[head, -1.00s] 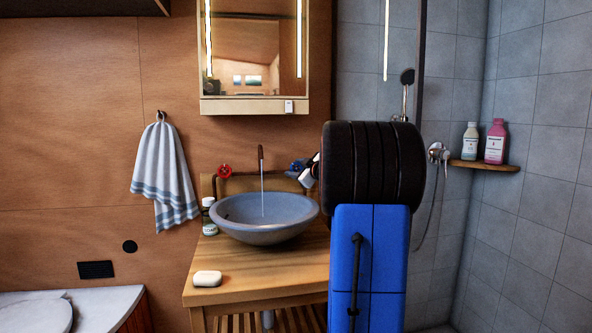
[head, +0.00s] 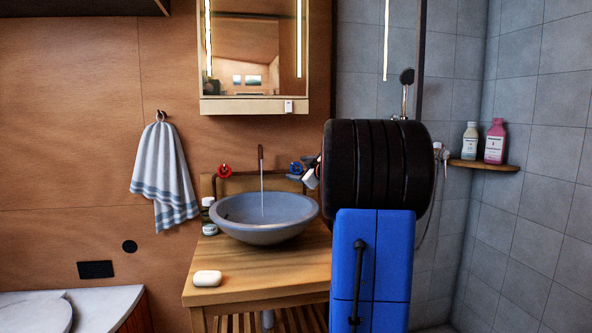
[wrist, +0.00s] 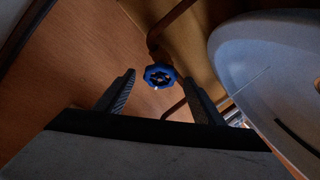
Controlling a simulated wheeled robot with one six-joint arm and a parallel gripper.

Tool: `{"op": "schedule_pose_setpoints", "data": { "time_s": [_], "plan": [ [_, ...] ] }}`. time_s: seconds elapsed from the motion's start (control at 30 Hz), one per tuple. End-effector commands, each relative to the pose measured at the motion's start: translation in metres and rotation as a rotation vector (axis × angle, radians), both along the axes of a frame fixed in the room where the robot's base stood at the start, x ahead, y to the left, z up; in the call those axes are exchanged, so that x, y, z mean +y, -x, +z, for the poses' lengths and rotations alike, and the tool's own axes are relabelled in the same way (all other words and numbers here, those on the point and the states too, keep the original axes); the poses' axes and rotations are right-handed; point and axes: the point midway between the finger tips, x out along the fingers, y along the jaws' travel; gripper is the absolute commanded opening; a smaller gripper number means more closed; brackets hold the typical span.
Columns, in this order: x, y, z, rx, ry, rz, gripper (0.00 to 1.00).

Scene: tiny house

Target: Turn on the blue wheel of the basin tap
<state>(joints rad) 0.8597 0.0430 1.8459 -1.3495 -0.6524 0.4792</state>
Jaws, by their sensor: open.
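The blue wheel (head: 296,168) of the basin tap is on the pipe at the right of the spout (head: 261,154). A thin stream of water runs from the spout into the grey-blue basin (head: 264,236). In the wrist view the blue wheel (wrist: 159,76) appears between the fingertips of my gripper (wrist: 159,82), with clear gaps on both sides. My gripper is open and empty; the wheel looks a little beyond its tips. In the head view my dark arm hides most of the gripper. The red wheel (head: 224,170) is at the left of the spout.
The basin stands on a wooden counter (head: 252,280), with a white soap (head: 207,278) and a small bottle (head: 209,217) to its left. A mirror cabinet (head: 254,105) hangs above. A towel (head: 163,175) hangs at the left.

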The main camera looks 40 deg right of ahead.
Motion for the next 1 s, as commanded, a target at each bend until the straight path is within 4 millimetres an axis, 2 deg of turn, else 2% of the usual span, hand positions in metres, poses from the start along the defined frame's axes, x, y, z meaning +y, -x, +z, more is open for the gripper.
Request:
{"op": "schedule_pose_setpoints", "data": {
  "time_s": [0.1, 0.33, 1.0],
  "plan": [
    [0.004, 0.020, 0.003, -0.002, 0.002, -0.001, 0.62],
    [0.010, 0.044, 0.006, -0.001, 0.000, 0.001, 0.62],
    [0.011, 0.048, 0.006, 0.000, 0.000, 0.001, 0.62]
  ]
}}
